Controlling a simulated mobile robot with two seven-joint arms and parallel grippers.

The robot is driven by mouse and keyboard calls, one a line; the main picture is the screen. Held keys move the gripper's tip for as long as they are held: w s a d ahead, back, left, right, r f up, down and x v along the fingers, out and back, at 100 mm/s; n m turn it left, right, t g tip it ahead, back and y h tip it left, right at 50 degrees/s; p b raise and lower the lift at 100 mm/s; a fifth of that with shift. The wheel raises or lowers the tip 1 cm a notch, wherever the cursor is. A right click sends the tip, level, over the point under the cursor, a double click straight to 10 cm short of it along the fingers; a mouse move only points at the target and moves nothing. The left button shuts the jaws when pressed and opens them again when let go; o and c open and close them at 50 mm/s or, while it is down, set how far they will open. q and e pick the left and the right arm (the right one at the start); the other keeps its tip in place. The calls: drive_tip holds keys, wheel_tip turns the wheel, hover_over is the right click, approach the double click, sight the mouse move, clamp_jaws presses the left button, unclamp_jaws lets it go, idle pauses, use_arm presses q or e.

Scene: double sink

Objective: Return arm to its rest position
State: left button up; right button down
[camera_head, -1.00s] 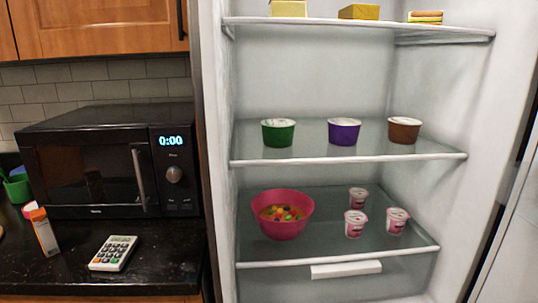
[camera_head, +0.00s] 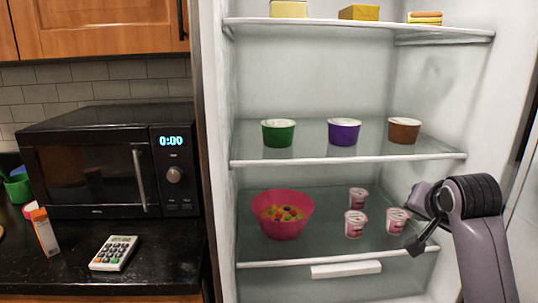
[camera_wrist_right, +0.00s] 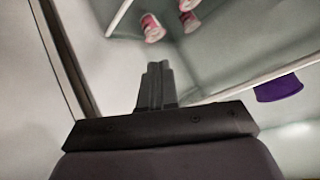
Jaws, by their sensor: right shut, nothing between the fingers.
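My right arm (camera_head: 480,240) comes in from the lower right in the head view, in front of the open fridge. My right gripper (camera_head: 415,246) is at its end, beside the small pink-and-white yogurt cups on the lower shelf; I cannot tell whether it touches anything. In the right wrist view the gripper's two dark fingers (camera_wrist_right: 157,72) are pressed together, with nothing held. My left arm and gripper are not in view.
The lower fridge shelf (camera_head: 340,256) holds a pink bowl of candies (camera_head: 281,226) and yogurt cups (camera_head: 355,225). Green, purple (camera_head: 343,133) and brown tubs stand on the middle shelf. Left are a microwave (camera_head: 85,170), calculator (camera_head: 113,253) and carton (camera_head: 44,232) on the dark counter.

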drive_tip(key=s+a+f+n+g+y, duration=0.1)
drive_tip(key=s+a+f+n+g, duration=0.1)
drive_tip(key=s+f, duration=0.65)
drive_tip(key=s+a+f+n+g, duration=0.1)
drive_tip(key=s+a+f+n, duration=0.15)
drive_tip(key=s+f, duration=0.6)
drive_tip(key=s+a+f+n+g+y, duration=0.1)
drive_tip(key=s+a+f+n+g, duration=0.1)
drive_tip(key=s+f, duration=0.5)
drive_tip(key=s+a+f+n+g+y, duration=0.1)
drive_tip(key=s+f+n+g, duration=0.15)
drive_tip(key=s, duration=0.85)
drive_tip(key=w+a+f+t+y, duration=0.1)
drive_tip(key=w+a+f+t, duration=0.2)
drive_tip(key=w+f+t, duration=0.3)
drive_tip(key=shift+f+n+t+y, duration=0.35)
drive_tip(key=shift+f+t, duration=0.5)
drive_tip(key=shift+f, duration=0.6)
